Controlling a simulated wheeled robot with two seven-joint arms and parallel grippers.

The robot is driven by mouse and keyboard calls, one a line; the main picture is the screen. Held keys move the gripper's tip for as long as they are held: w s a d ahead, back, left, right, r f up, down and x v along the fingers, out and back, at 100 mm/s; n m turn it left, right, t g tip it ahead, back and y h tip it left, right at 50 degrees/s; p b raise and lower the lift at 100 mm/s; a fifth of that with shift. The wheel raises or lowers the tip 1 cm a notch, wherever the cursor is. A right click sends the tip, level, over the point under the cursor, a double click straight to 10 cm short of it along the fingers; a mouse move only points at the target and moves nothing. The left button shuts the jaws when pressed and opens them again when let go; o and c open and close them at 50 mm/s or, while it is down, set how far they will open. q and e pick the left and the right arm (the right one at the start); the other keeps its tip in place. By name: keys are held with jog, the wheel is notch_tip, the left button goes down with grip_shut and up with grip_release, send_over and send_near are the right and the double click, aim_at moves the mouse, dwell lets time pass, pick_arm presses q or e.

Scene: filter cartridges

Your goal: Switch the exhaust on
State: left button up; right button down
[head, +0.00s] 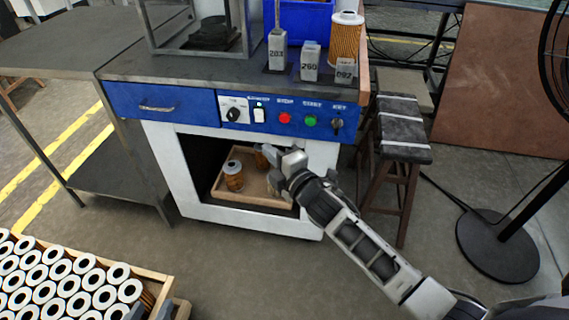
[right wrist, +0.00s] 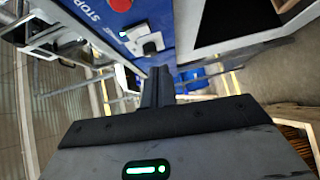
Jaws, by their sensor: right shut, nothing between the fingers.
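The exhaust switch is most likely the white rocker (head: 258,113) on the blue control panel (head: 190,105), between the black knob and the red button; its label is too small to read surely. It also shows in the right wrist view (right wrist: 150,44), ahead and left of the fingertips. My right gripper (head: 268,154) is shut and empty, below the panel in front of the cabinet opening, apart from the switch. Its closed fingers show in the right wrist view (right wrist: 158,88). My left gripper (head: 150,311) shows only by its fingertips at the bottom edge, seemingly apart, beside the cartridge crate.
A black knob (head: 233,114), red stop button (head: 284,118), green start button (head: 310,121) and key switch (head: 337,124) share the panel. A tray (head: 222,190) with cartridges sits inside the opening. A stool (head: 402,130) stands right, a crate (head: 150,272) of white-topped cartridges lower left.

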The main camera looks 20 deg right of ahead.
jog(key=v, duration=0.4)
jog(key=shift+s+d+f, duration=0.1)
jog(key=shift+s+f, duration=0.2)
jog(key=shift+s, duration=0.05)
